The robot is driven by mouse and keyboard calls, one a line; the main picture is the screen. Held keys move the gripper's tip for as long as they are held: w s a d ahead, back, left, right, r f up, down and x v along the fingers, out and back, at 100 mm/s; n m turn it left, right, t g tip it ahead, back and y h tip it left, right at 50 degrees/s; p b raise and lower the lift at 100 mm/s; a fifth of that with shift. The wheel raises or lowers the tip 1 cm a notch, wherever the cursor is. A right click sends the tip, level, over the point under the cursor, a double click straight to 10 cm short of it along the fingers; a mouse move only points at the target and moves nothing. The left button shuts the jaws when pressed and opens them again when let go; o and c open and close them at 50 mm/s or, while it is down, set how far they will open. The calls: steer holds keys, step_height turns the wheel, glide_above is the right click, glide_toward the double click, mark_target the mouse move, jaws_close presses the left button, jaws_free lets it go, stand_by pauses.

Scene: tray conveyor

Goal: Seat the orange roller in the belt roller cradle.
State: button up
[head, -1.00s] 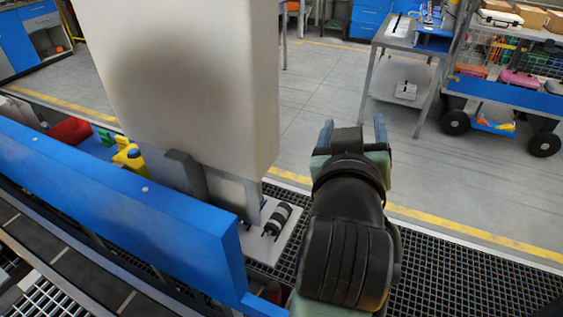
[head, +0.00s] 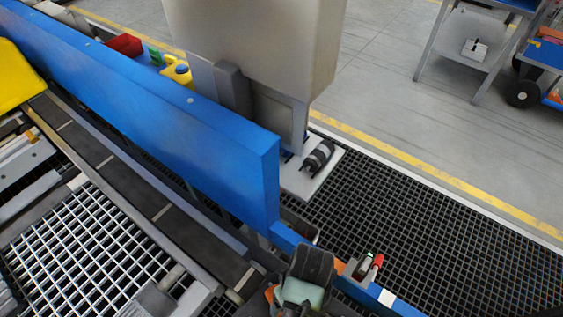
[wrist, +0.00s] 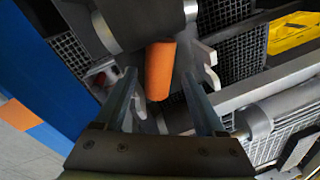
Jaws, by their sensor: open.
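The orange roller (wrist: 160,70) shows in the wrist view as a short orange cylinder, lying lengthwise between the tips of my gripper (wrist: 159,76). The fingers are open, with a gap on both sides of it. I cannot tell how deep it sits between them. A pale grey notched bracket (wrist: 207,62), which looks like part of the roller cradle, stands just right of the roller. The cradle's other side is mostly hidden behind my fingers. In the head view my arm covers this spot at the bottom edge, and the fingers do not show.
A blue side wall (head: 170,135) runs along the dark belt (head: 105,165). A grey drum (wrist: 145,18) is close above the roller in the wrist view. A black roller-like part lies on a white plate (head: 328,178) beyond the wall. Red and green buttons (head: 373,262) sit near the arm.

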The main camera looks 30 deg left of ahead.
steer(key=shift+s+a+f+b, duration=0.1)
steer(key=shift+s+f+b, duration=0.05)
steer(key=shift+f, duration=0.85)
steer(key=shift+s+a+f+b, duration=0.1)
steer(key=shift+f+b, duration=0.1)
steer(key=shift+f, duration=0.85)
steer(key=shift+s+f+b, duration=0.15)
steer(key=shift+f, duration=0.85)
jaws_close()
